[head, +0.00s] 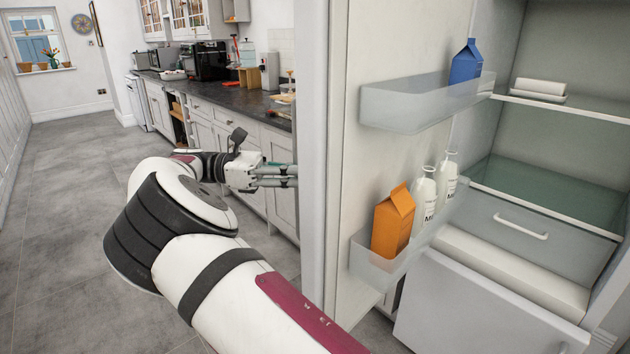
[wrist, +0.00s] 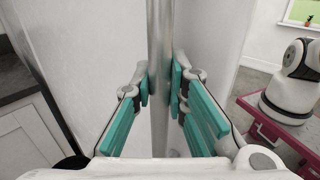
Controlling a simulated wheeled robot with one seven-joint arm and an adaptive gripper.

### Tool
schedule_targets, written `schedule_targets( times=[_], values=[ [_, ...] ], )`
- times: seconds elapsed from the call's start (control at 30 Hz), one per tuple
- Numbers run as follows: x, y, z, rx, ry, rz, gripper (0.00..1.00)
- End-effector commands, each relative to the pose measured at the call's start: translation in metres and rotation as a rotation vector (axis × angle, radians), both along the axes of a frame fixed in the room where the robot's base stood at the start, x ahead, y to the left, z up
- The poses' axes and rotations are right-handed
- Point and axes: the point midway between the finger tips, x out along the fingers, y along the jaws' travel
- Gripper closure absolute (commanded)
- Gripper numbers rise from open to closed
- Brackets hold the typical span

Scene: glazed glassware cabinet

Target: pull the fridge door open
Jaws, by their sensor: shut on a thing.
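The fridge door (head: 340,110) stands open, swung toward me, with its inner face and shelves showing in the head view. The open fridge interior (head: 560,150) is to its right. My gripper (head: 296,176) is at the outer side of the door, its fingertips partly hidden by the door edge in the head view. In the wrist view, my gripper (wrist: 161,88) has its teal finger pads on both sides of a vertical metal handle bar (wrist: 160,40), shut on it. The door's pale outer face (wrist: 215,60) shows behind the bar.
Door shelves hold an orange carton (head: 393,222), two white bottles (head: 424,190) and a blue carton (head: 466,62). A dark counter (head: 225,95) with appliances runs behind the door's outer side. Grey floor (head: 60,200) is clear at left.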

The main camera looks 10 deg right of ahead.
Motion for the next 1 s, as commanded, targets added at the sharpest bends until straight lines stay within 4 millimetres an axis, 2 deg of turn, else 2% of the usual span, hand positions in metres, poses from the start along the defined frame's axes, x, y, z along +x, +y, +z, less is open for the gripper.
schedule_targets(
  times=[0.13,0.57,0.6,0.67,1.0],
  values=[
    [0.0027,0.0088,-0.0024,0.003,0.003,0.004,1.0],
    [0.0033,0.0101,-0.0015,0.003,0.003,0.005,1.0],
    [0.0034,0.01,-0.0014,0.003,0.003,0.005,0.8],
    [0.0034,0.0096,-0.0012,0.003,0.002,0.004,0.66],
    [0.0042,0.0073,0.0013,0.001,0.001,0.003,0.65]
  ],
)
